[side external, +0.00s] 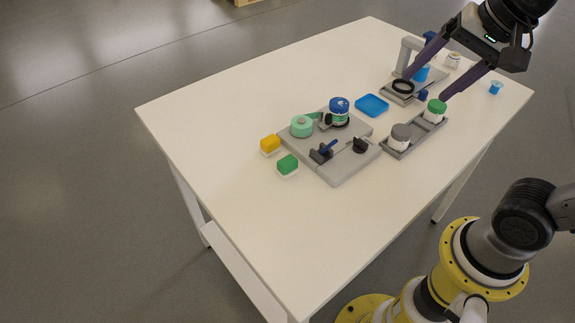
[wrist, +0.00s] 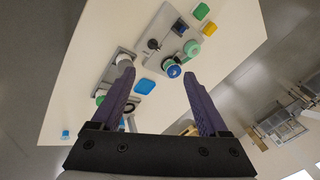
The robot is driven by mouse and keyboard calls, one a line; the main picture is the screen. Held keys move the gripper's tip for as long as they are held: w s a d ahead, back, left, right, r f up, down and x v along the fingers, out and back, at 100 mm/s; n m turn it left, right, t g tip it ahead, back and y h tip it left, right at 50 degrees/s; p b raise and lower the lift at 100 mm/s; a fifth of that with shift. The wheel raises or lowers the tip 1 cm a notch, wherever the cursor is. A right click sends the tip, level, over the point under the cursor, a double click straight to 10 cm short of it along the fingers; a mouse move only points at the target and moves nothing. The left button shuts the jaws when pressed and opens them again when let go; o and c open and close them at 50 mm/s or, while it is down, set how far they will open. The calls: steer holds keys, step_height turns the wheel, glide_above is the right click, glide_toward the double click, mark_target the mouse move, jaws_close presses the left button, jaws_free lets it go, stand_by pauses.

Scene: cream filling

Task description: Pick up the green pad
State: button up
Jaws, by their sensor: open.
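The green pad (side external: 287,165) is a small green-topped block with a white base. It lies on the white table, left of the grey fixture board and next to the yellow pad. It also shows in the wrist view (wrist: 201,11), at the top. My gripper (side external: 424,88) is open and empty, at the upper right of the side view, far from the green pad. In the wrist view the two dark purple fingers (wrist: 159,72) are spread wide with nothing between them.
A yellow pad (side external: 270,145) sits close beside the green one. The grey board (side external: 343,171) carries a mint round container (side external: 302,126) and a blue-lidded jar (side external: 339,106). A blue tray (side external: 371,105) and a grey rack with jars (side external: 416,138) stand right. The table's left and front are clear.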

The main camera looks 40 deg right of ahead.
steer(key=w+a+m+g, duration=0.2)
steer(key=w+a+m, duration=0.25)
steer(key=w, duration=0.55)
steer(key=m+g, duration=0.2)
steer(key=g, duration=0.1)
glide_above(287, 161)
step_height(287, 161, down, 19)
steer(key=shift+s+a+f, duration=0.1)
steer(key=shift+a+f, duration=0.05)
steer(key=shift+f, duration=0.05)
steer(key=shift+d+f, duration=0.15)
steer(key=shift+f, duration=1.45)
steer(key=shift+d+f, duration=0.1)
steer(key=shift+f, duration=1.45)
jaws_close()
